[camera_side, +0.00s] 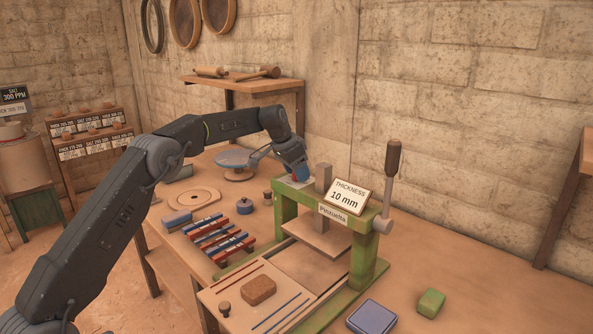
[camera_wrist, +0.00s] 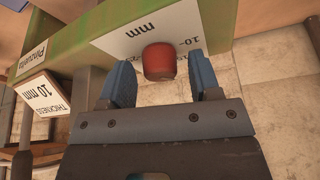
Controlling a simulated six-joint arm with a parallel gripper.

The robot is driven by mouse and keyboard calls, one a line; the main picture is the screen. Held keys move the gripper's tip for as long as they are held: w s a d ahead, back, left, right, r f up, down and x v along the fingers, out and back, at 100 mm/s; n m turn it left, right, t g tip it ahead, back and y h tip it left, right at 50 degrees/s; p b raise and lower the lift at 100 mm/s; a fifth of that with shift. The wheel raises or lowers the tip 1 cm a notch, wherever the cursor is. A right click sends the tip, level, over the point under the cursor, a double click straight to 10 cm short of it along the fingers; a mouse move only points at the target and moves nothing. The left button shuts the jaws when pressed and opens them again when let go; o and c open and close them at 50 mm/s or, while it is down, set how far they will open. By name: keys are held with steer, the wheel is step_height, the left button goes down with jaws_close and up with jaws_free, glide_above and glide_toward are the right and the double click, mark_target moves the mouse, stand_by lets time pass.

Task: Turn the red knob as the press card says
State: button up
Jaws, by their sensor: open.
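The red knob (camera_wrist: 158,62) sits on a white scale plate (camera_wrist: 122,38) on top of the green press frame (camera_wrist: 62,50). The plate's lettering shows "mm" and "10"; part of the scale is hidden. My gripper (camera_wrist: 161,82) is open, with one blue finger on each side of the knob; I cannot tell whether they touch it. In the side view my gripper (camera_side: 295,170) is over the left end of the press beam, mostly hiding the knob. The press card (camera_side: 347,197) reads "THICKNESS 10 mm" and also shows tilted in the wrist view (camera_wrist: 42,95).
A lever with a brown handle (camera_side: 392,160) rises at the press's right end. A brown block (camera_side: 259,290), a green block (camera_side: 431,303) and a blue box (camera_side: 371,318) lie in front. Red and blue bars (camera_side: 222,240) lie left of the press. The bench at right is mostly clear.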

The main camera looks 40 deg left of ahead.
steer(key=c, duration=0.9)
steer(key=shift+r+n, duration=0.1)
steer(key=shift+n, duration=0.2)
steer(key=n+y, duration=0.2)
steer(key=n, duration=0.3)
steer(key=shift+d, duration=0.1)
steer(key=n+y, duration=0.1)
steer(key=n, duration=0.2)
steer(key=n+y, duration=0.1)
steer(key=n, duration=0.2)
steer(key=shift+g, duration=0.4)
steer(key=shift+n+y, duration=0.3)
steer(key=o, duration=0.9)
